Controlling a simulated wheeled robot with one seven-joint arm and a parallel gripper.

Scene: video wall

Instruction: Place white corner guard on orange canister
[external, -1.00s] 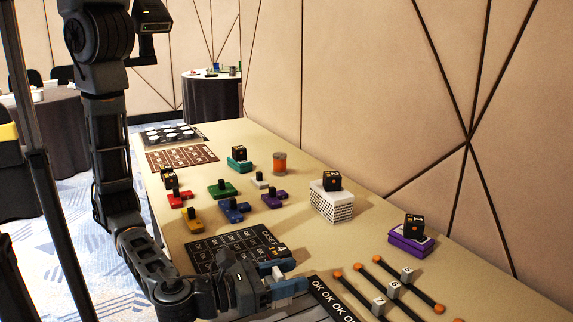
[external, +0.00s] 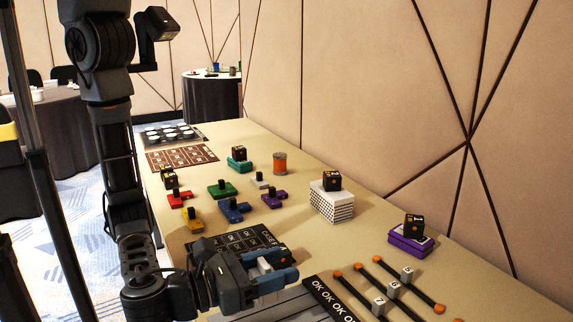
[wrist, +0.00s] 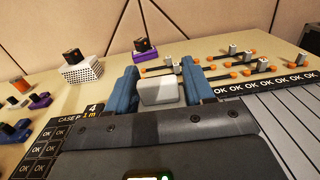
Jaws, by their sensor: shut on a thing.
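My gripper (external: 268,266) has blue fingers and is shut on a plain pale piece, taken to be the white corner guard (external: 265,265). In the wrist view the white corner guard (wrist: 160,90) sits between the two fingers (wrist: 163,85); its lower part is hidden. The orange canister (external: 280,163) stands upright on the table, far beyond my gripper, near the wall side. It also shows at the left edge of the wrist view (wrist: 20,87). Nothing shows on top of it.
Several coloured pieces with black knobs, such as the green one (external: 222,189), lie before the canister. A white perforated box (external: 331,203) and a purple box (external: 410,246) carry dark cubes. Black rods with orange ends (external: 385,287) lie at right.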

